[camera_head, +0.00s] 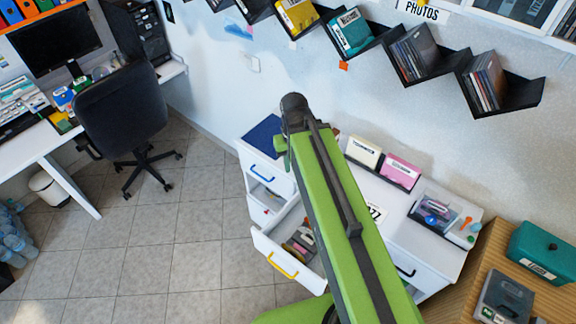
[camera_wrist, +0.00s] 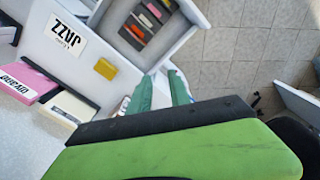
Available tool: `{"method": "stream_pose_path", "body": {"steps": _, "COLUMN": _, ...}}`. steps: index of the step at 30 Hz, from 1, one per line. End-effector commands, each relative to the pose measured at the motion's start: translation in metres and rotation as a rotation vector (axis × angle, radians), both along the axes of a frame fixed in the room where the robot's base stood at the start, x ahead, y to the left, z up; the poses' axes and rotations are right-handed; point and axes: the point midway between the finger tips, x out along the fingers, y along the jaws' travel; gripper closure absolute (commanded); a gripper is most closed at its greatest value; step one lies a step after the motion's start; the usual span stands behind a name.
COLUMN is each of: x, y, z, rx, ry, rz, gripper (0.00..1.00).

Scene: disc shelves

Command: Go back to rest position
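My green arm reaches from the bottom of the head view toward the white cabinet. My gripper (camera_wrist: 162,85) shows in the wrist view as two teal fingers spread apart, with a gap and nothing seen between them. In the head view it is mostly hidden behind the arm's end, with a bit of green showing. An open drawer (camera_head: 265,246) with a yellow handle sticks out of the white cabinet (camera_head: 420,245) and holds several cases. The drawer also shows in the wrist view (camera_wrist: 185,45), beyond the fingertips and apart from them.
Pink (camera_head: 401,170) and cream (camera_head: 364,152) boxes stand on the cabinet top, with a clear bin (camera_head: 437,214) to their right. Zigzag wall shelves (camera_head: 505,100) hold discs above. A black office chair (camera_head: 122,112) and desk stand at left. The tiled floor (camera_head: 160,240) between is free.

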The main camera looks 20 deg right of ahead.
Motion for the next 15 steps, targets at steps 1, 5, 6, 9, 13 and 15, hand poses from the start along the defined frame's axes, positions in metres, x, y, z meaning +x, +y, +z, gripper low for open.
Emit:
{"method": "stream_pose_path", "body": {"steps": 1, "x": -0.002, "y": 0.014, "z": 0.0, "rx": -0.001, "ry": 0.0, "rz": -0.009, "gripper": 0.77}}
{"method": "stream_pose_path", "body": {"steps": 5, "x": -0.002, "y": 0.024, "z": 0.0, "rx": 0.0, "ry": 0.0, "rz": -0.03, "gripper": 0.77}}
{"method": "stream_pose_path", "body": {"steps": 6, "x": -0.002, "y": 0.024, "z": 0.0, "rx": 0.0, "ry": 0.0, "rz": -0.031, "gripper": 0.77}}
{"method": "stream_pose_path", "body": {"steps": 9, "x": -0.002, "y": 0.023, "z": 0.0, "rx": 0.0, "ry": 0.0, "rz": -0.031, "gripper": 0.77}}
{"method": "stream_pose_path", "body": {"steps": 13, "x": -0.002, "y": 0.023, "z": -0.008, "rx": 0.0, "ry": 0.0, "rz": -0.03, "gripper": 0.77}}
{"method": "stream_pose_path", "body": {"steps": 15, "x": -0.002, "y": 0.023, "z": -0.024, "rx": 0.0, "ry": 0.0, "rz": -0.03, "gripper": 0.77}}
